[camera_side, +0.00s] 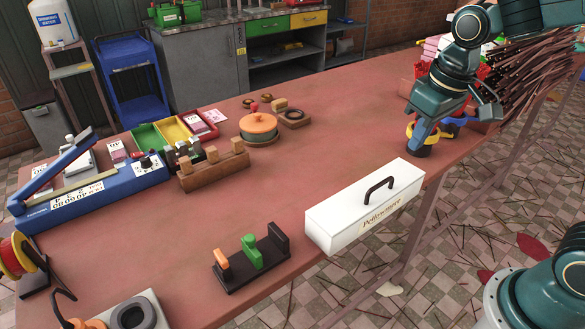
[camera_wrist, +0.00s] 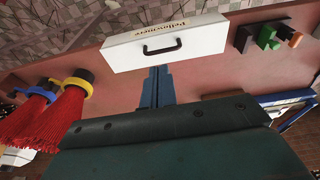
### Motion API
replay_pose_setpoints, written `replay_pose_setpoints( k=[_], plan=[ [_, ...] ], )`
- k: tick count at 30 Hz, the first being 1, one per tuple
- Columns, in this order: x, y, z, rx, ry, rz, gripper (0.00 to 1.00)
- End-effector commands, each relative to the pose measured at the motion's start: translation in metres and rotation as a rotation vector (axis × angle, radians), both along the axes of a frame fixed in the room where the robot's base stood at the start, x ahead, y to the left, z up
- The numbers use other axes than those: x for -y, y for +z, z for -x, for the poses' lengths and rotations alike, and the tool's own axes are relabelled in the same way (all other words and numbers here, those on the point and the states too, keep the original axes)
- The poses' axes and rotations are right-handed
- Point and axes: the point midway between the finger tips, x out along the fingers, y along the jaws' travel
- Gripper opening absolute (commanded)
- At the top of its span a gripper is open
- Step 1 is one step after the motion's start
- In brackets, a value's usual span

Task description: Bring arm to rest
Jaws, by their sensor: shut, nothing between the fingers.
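My gripper (camera_side: 420,138) hangs above the right end of the red table in the side view, its blue fingers pointing down. In the wrist view its two fingers (camera_wrist: 157,70) lie together with nothing between them. In the side view the fingers overlap a yellow ring (camera_side: 411,134); whether they touch cannot be told there. In the wrist view the yellow ring (camera_wrist: 84,77) is well to the left of the fingers, apart from them, around a red bundle (camera_wrist: 62,118).
A white box (camera_side: 340,215) with a dark handle stands at the table's front edge; it also shows just beyond my fingertips in the wrist view (camera_wrist: 195,45). A dark stand (camera_side: 270,262) with green and orange parts is left of it. The table's middle (camera_side: 335,135) is clear.

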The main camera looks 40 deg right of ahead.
Motion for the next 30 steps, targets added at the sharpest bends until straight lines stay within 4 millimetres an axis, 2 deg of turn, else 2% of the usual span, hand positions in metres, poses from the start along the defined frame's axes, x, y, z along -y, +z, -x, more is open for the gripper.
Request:
replay_pose_setpoints(
  k=[8,14,20,30],
  plan=[
    [0.0,0.003,0.002,0.003,0.0,0.0,0.0],
    [0.0,0.009,0.011,0.025,-0.001,-0.002,0.0],
    [0.001,0.023,0.034,0.078,-0.003,-0.005,0.0],
    [0.002,0.04,0.087,0.199,-0.007,-0.011,0.0]
  ],
)
